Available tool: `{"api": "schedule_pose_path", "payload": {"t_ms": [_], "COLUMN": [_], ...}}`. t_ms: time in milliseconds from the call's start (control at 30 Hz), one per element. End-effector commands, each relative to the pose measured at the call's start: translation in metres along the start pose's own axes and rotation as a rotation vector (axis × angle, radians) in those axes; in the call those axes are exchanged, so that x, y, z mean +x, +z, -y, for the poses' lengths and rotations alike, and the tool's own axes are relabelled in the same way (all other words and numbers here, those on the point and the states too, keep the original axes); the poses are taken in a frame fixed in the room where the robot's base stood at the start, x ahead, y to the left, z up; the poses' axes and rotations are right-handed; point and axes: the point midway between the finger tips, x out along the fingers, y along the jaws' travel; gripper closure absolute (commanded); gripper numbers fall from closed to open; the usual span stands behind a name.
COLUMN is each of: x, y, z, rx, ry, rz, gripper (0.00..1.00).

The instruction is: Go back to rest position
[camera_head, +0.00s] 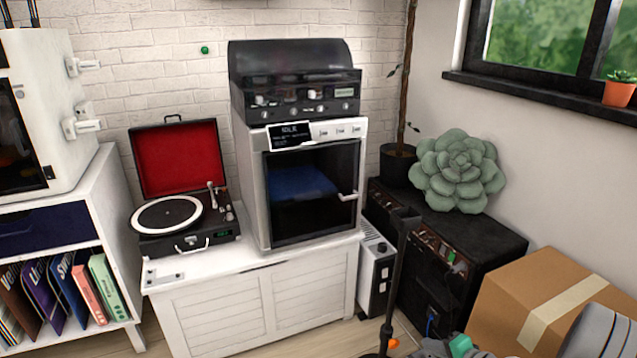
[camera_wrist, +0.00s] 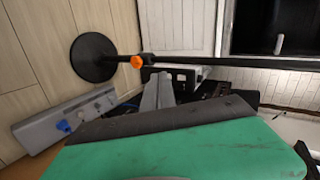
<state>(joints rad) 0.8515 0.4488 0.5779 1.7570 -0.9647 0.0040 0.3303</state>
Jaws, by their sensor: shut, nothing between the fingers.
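My gripper (camera_wrist: 158,90) shows in the wrist view as two pale grey fingers pressed together, with nothing seen between them. A large green surface with a dark edge fills the bottom of that view, close to the camera. In the head view parts of my arm show at the lower right corner, in front of the cardboard box; the fingertips cannot be made out clearly there. The task names no other object.
A black stand (camera_head: 398,270) with an orange knob is close to my arm; its round base (camera_wrist: 93,57) shows in the wrist view. A cardboard box (camera_head: 530,290), a black cabinet (camera_head: 480,245) and a white cabinet (camera_head: 240,310) with record player (camera_head: 185,215) surround it.

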Motion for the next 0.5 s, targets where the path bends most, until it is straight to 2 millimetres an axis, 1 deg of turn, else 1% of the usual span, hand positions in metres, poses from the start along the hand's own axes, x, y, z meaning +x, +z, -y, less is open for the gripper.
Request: {"api": "schedule_pose_path", "payload": {"t_ms": [33, 67, 167, 267, 333, 367, 467, 500], "x": [-0.007, -0.009, -0.019, -0.034, -0.047, -0.054, -0.085, -0.102], "y": [0.003, 0.006, 0.017, 0.031, 0.043, 0.049, 0.069, 0.078], "z": [0.018, 0.025, 0.052, 0.086, 0.113, 0.125, 0.172, 0.194], "rx": [-0.033, -0.052, -0.132, -0.228, -0.305, -0.339, -0.471, -0.530], "ry": [0.018, 0.030, 0.082, 0.145, 0.194, 0.217, 0.304, 0.345], "rz": [0.016, 0.026, 0.068, 0.114, 0.149, 0.164, 0.215, 0.235], "gripper": [1.00, 1.00, 1.00, 1.00, 1.00, 1.00, 1.00, 1.00]}}
